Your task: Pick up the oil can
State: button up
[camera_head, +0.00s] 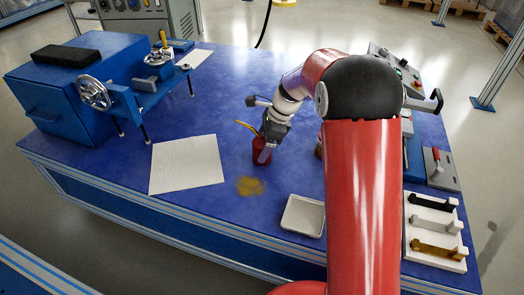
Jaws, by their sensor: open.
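The oil can (260,150) is small and red with a thin yellow spout pointing up and left. It stands upright on the blue table (225,75), near the middle. My gripper (266,150) is at the can, coming from above and the right. Its jaws are open, with one dark finger showing in front of the can. Part of the can is hidden by my gripper, and I cannot tell whether the fingers touch it.
A yellow-brown stain (250,186) lies just below the can. A white sheet (187,164) is to the left and a white tray (303,215) to the lower right. A blue machine with handwheels (94,93) stands at left. A holder with levers (435,228) is at right.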

jog(key=shift+a+f, duration=0.15)
jog(key=shift+f, duration=0.25)
jog(key=shift+c, duration=0.2)
jog(key=c, duration=1.2)
jog(key=shift+r, duration=0.1)
jog(key=shift+c, duration=0.6)
jog(key=shift+r, duration=0.1)
